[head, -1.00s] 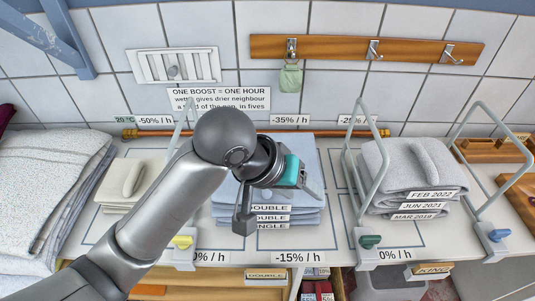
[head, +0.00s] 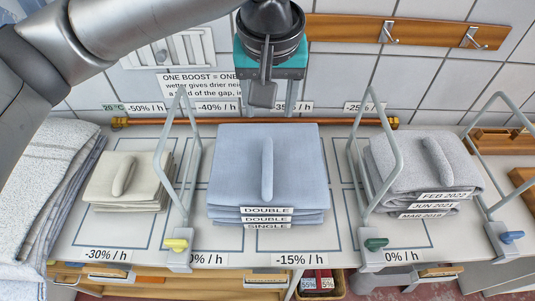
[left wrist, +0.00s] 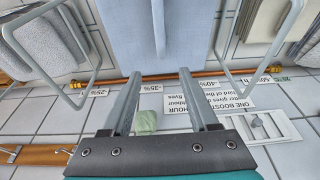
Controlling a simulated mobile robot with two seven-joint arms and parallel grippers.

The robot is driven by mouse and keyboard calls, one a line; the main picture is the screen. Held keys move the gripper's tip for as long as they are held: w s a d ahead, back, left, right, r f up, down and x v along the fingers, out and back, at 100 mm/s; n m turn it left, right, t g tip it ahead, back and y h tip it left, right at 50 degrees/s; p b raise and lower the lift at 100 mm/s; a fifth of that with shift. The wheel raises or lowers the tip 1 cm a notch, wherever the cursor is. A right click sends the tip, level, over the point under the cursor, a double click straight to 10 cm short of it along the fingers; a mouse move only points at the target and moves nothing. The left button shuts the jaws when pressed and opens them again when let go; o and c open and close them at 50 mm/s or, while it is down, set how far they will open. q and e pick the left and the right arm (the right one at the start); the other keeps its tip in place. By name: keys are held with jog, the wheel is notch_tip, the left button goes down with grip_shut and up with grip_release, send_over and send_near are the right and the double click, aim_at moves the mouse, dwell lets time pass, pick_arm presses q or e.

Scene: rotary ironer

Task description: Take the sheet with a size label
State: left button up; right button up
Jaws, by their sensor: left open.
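A stack of folded blue sheets (head: 233,165) lies on the middle of the white shelf, with a raised ridge on top. Its front tags read DOUBLE (head: 267,211), DOUBLE and SINGLE, from top to bottom. The blue stack (left wrist: 125,35) also fills the top middle of the left wrist view. My left gripper (head: 277,96) is open and empty, above and behind the blue stack near the tiled wall. In the left wrist view my left gripper (left wrist: 160,76) has its two fingers well apart, with nothing between them. My right gripper is out of view.
Wire dividers with a yellow clip (head: 176,245) and a green clip (head: 376,244) flank the blue stack. A cream stack (head: 110,190) stands left, a grey stack with date tags (head: 400,182) right. A copper pipe (head: 215,121) runs behind. Wooden hook rail (head: 345,28) above.

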pick_arm(q)
jog(key=b, duration=0.1)
send_over(268, 148)
jog(key=s, duration=0.2)
jog(key=x, duration=0.3)
jog(key=s+x, duration=0.1)
jog(key=x, duration=0.2)
jog(key=s+x, duration=0.1)
jog(key=x, duration=0.2)
jog(key=shift+f, duration=0.2)
jog(key=b+x, duration=0.1)
jog(key=x, duration=0.4)
jog(key=shift+s+f, duration=0.15)
jog(key=shift+s, duration=0.05)
grip_shut()
